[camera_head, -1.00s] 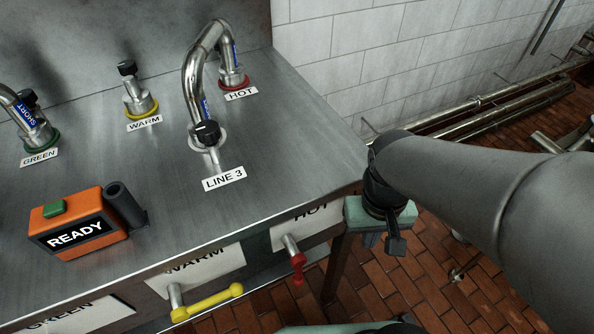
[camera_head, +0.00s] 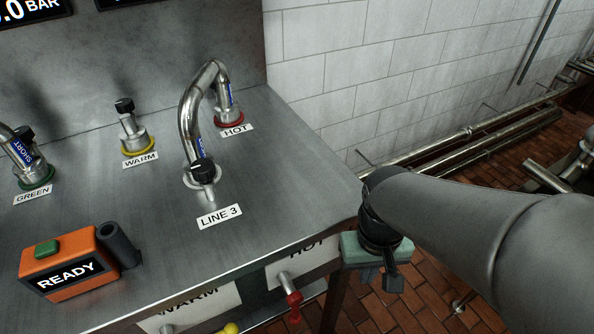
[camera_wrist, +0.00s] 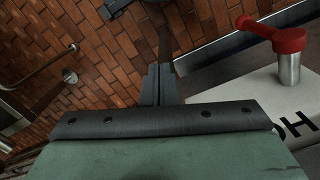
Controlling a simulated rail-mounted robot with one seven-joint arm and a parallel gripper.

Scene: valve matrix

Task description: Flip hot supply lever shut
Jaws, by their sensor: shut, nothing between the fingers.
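The red hot supply lever (camera_head: 291,298) sits on a metal stem at the front panel, beside the HOT label (camera_head: 310,262). In the head view its handle hangs down. In the wrist view the red lever (camera_wrist: 276,36) is at the upper right, on its silver stem above a white label plate. My gripper (camera_head: 391,282) is to the right of the lever in the head view, past the bench corner, and apart from it. In the wrist view my gripper's fingers (camera_wrist: 161,85) are together and empty, left of the lever.
The steel bench top (camera_head: 290,180) carries a curved hose (camera_head: 190,120) between LINE 3 and the HOT port, and an orange READY box (camera_head: 68,272). A yellow lever (camera_head: 230,328) shows at the bottom edge. Pipes (camera_head: 470,135) run along the wall. Brick floor is open at right.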

